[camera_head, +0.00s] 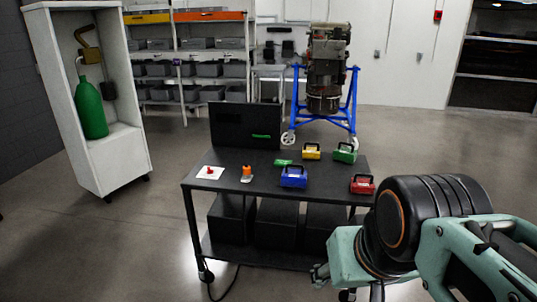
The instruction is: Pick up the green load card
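A small flat green piece (283,162), probably the green load card, lies on the black cart (228,184) near the middle of its top. A narrow green strip (261,136) also shows on the cart's upright black back panel. The print on both is too small to read. My arm fills the lower right, in front of the cart's right end. At its lower left is a small dark part (319,274) that may be my gripper. Its fingers cannot be made out. It is well apart from the green piece, lower and to the right.
Yellow (311,152), green (345,154), blue (293,178) and red (362,185) handled boxes stand around the card. An orange-tipped item (247,174) and a white sheet with a red piece (210,172) are left. A turbine on a blue stand (353,98) is behind. Floor at left is clear.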

